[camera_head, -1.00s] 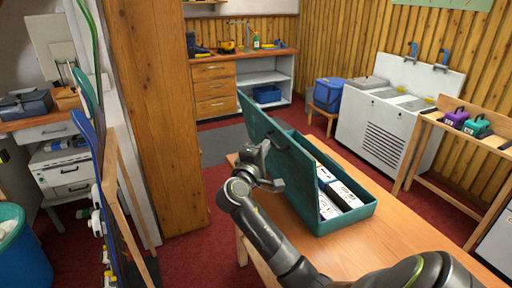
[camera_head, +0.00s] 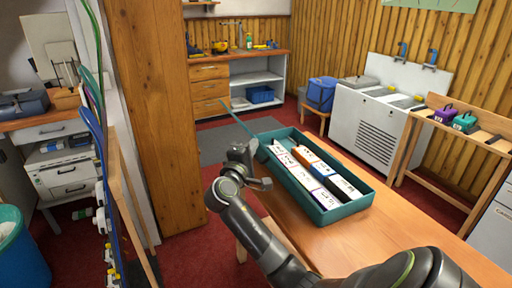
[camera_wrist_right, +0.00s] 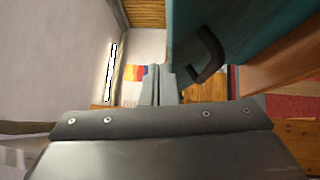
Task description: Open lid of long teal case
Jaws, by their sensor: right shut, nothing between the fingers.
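The long teal case (camera_head: 345,211) sits on the wooden table, its lid (camera_head: 240,122) swung up and back to the left. The lid shows nearly edge-on in the head view, and the case's inside is uncovered. My right gripper (camera_head: 243,153) is shut and empty, close beside the lid on its left, outer side. In the right wrist view, the shut fingertips (camera_wrist_right: 158,84) are beside the teal lid (camera_wrist_right: 238,35) and its dark handle (camera_wrist_right: 209,58). I cannot tell whether they touch it. My left gripper is not in view.
Several white boxes with coloured ends (camera_head: 318,172) lie in the case. The wooden table (camera_head: 385,240) is bare at the front right. A wooden post (camera_head: 158,120) stands to the left of my right arm. A side table (camera_head: 470,135) with small cases is at the right.

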